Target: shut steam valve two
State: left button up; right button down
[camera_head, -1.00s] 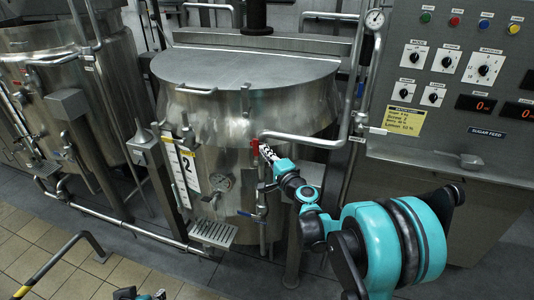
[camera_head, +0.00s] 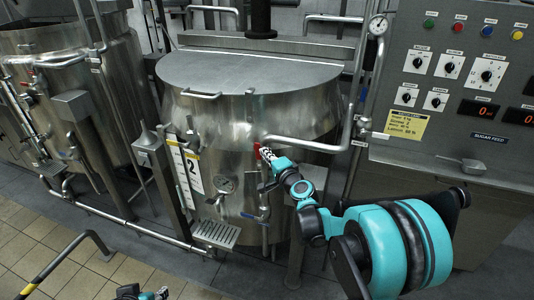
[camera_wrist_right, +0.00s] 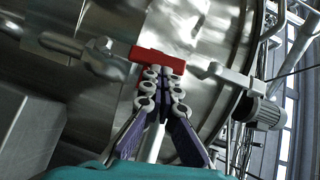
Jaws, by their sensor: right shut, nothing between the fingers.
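The mixer (camera_head: 245,78) marked with a 2 stands in the middle of the head view. A small red valve handle (camera_head: 257,152) is at its front, by the bent steel pipe. In the right wrist view the red handle (camera_wrist_right: 157,56) lies roughly in line with the grey fittings on either side. My right gripper (camera_head: 267,153) is at the handle; in the wrist view its closed fingertips (camera_wrist_right: 165,72) meet the handle's lower edge, with nothing between them. I cannot tell if they press on it. Part of my left gripper (camera_head: 152,295) shows at the bottom edge; its fingers are unclear.
A control panel (camera_head: 458,75) with knobs and red displays is at the right. A second mixer (camera_head: 60,100) is at the left. A yellow-black rail (camera_head: 48,275) is at lower left.

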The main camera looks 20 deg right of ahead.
aim_at(256, 150)
jog(key=a+n+g+p, duration=0.1)
jog(key=w+a+r+p, duration=0.1)
jog(key=shift+w+n+g+p, duration=0.1)
jog(key=shift+n+g+p, duration=0.3)
jog(key=shift+w+a+f+n+g+h+p, duration=0.1)
jog(key=shift+w+a+n+g+h+p, duration=0.25)
jog(key=shift+g+h+p, duration=0.2)
jog(key=shift+w+a+f+n+g+h+p, duration=0.45)
jog(key=shift+w+a+f+n+g+h, duration=0.3)
jog(key=shift+a+g+h, duration=0.25)
jog(key=shift+w+a+f+n+g+h+p, duration=0.45)
jog(key=shift+w+a+f+n+g+h, duration=0.1)
jog(key=shift+a+f+n+g+h, duration=0.45)
jog(key=shift+w+a+f+n+g+h+p, duration=0.45)
jog(key=shift+w+a+f+n+g+h, duration=0.25)
jog(key=shift+a+g+h, duration=0.25)
jog(key=shift+f, duration=0.1)
